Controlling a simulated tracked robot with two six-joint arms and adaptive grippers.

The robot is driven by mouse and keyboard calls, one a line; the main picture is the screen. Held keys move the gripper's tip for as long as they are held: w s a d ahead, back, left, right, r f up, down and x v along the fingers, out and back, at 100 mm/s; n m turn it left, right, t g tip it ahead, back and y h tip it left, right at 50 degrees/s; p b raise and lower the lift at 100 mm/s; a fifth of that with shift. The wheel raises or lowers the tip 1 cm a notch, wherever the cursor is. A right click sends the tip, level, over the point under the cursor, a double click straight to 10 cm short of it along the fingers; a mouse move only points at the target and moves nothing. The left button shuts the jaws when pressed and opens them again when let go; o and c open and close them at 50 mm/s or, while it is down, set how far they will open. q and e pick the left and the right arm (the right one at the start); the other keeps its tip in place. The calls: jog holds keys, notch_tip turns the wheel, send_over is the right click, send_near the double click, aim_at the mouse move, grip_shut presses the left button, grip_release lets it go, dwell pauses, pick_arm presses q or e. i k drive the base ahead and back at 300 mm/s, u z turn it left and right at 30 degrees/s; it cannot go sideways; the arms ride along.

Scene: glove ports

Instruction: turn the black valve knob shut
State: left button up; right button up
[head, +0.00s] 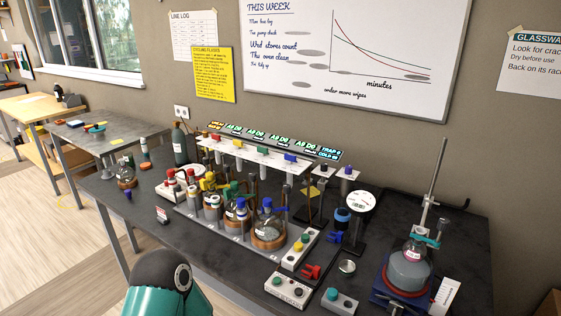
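A small black knob (323,168) sits on a white body at the right end of the white manifold bar (250,155). It looks like the black valve knob, but it is too small to tell how it is turned. A similar body with a purple knob (348,171) stands just right of it. Part of my arm, teal with a dark round joint, shows at the bottom left of the head view. Neither of my grippers is in view, and nothing of mine is near the knob.
Flasks with coloured caps (268,228) stand in front of the bar. A round white gauge (360,201) stands to the right. A switch box (288,290) and red clip (311,272) lie at the front. A flask on a blue-based stand (403,290) is at the right.

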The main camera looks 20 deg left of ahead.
aim_at(324, 165)
jog(key=z, duration=1.45)
jog(key=i, duration=0.1)
jog(key=u, duration=2.9)
jog(key=i, duration=0.45)
jog(key=z, duration=0.25)
jog(key=k, duration=0.55)
jog(key=u, duration=0.2)
jog(key=i, duration=0.8)
jog(key=z, duration=0.05)
